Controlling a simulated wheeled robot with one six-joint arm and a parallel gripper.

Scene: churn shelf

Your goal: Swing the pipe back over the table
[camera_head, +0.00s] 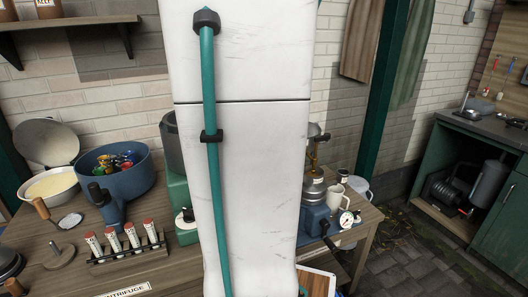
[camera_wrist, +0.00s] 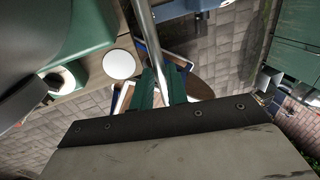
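The pipe (camera_wrist: 148,30) is a shiny metal tube in the wrist view, running from the top edge down between the green fingers of my gripper (camera_wrist: 163,84). The fingers sit close on both sides of it and appear shut on it. The pipe's far end is out of the picture. In the head view my own white arm hides the middle, and neither my gripper nor the held pipe can be made out. The wooden table (camera_head: 60,284) spans the left and middle of the head view. A piece of its top (camera_wrist: 98,76) also shows in the wrist view, left of the pipe.
On the table stand a blue bowl (camera_head: 125,181), a rack of red-capped tubes (camera_head: 128,256), a green machine (camera_head: 181,205), a brass-topped device (camera_head: 314,188) and a mug (camera_head: 336,197). A green cabinet (camera_head: 493,222) stands right. Paved floor (camera_head: 415,262) lies open between.

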